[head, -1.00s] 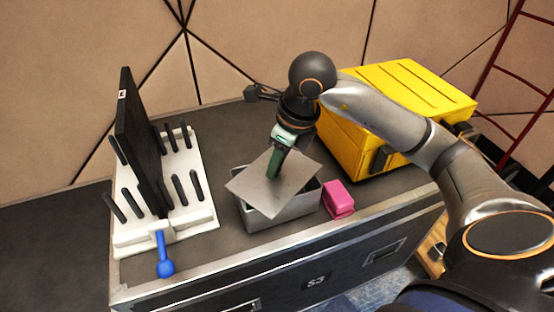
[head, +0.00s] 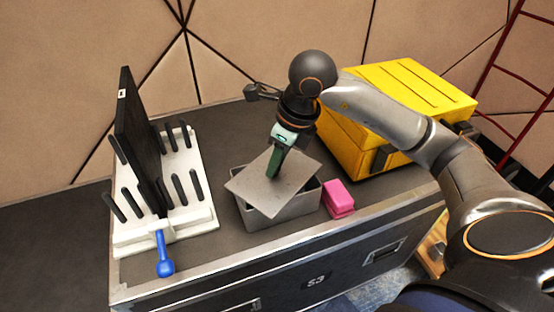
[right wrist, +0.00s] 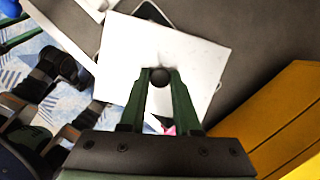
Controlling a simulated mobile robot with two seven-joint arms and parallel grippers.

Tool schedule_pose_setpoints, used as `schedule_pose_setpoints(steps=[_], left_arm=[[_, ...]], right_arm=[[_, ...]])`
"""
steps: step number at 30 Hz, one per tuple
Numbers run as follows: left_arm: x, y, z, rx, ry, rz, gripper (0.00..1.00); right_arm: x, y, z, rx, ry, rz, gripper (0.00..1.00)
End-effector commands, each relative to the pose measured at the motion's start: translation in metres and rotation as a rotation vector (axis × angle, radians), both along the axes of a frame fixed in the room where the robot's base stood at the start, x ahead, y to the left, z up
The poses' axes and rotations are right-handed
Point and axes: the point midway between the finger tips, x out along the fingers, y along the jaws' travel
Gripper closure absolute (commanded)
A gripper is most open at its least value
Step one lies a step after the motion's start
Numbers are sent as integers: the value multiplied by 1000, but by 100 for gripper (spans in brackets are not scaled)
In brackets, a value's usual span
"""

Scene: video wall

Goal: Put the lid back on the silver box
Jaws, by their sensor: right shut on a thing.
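The silver box (head: 285,215) stands open on the dark case top, near its front edge. Its lid (head: 252,186) is a flat grey plate, turned and tilted relative to the box, covering much of the opening. Dark interior shows at the box's right side. My right gripper (head: 277,163) reaches down from above and is shut on the lid's knob. In the right wrist view the dark round knob (right wrist: 160,77) sits between the two green fingers, with the pale lid (right wrist: 205,55) beyond. Whether the lid touches the box rim I cannot tell. My left gripper is not in view.
A pink block (head: 338,198) lies just right of the box. A yellow case (head: 400,95) stands behind it to the right. A white pegged rack (head: 190,217) holds a black panel (head: 140,140) at left, with a blue-handled tool (head: 163,255) at its front.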

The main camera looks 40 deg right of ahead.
Motion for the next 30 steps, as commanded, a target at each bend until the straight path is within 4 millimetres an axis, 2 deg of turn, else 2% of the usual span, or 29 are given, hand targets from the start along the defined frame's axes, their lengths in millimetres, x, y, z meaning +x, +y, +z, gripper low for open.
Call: schedule_pose_setpoints(steps=[30], left_arm=[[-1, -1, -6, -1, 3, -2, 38]], right_arm=[[0, 0, -3, 1, -1, -1, 100]])
